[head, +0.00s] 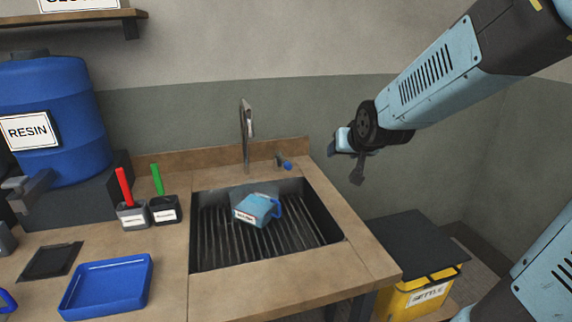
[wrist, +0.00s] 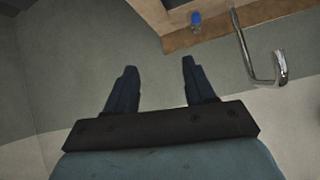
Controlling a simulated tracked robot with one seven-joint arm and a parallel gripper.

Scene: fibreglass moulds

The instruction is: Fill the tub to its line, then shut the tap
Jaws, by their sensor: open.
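A light blue tub (head: 257,208) with a darker blue handle and a white label sits in the sink (head: 318,228) on its slatted floor. Its fill line and water level cannot be made out. The chrome tap spout (head: 246,138) rises behind the sink; it also shows in the wrist view (wrist: 243,45). No stream can be made out. The blue tap handle (head: 285,165) is on the counter right of the spout, and shows in the wrist view (wrist: 196,19). My gripper (head: 346,166) is open and empty, in the air right of the tap handle; its fingers show in the wrist view (wrist: 159,66).
A red-handled and a green-handled tool stand in dark holders (head: 164,210) left of the sink. A blue tray (head: 107,287) lies at front left, near a blue resin drum (head: 52,110). A yellow bin (head: 420,297) is right of the counter.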

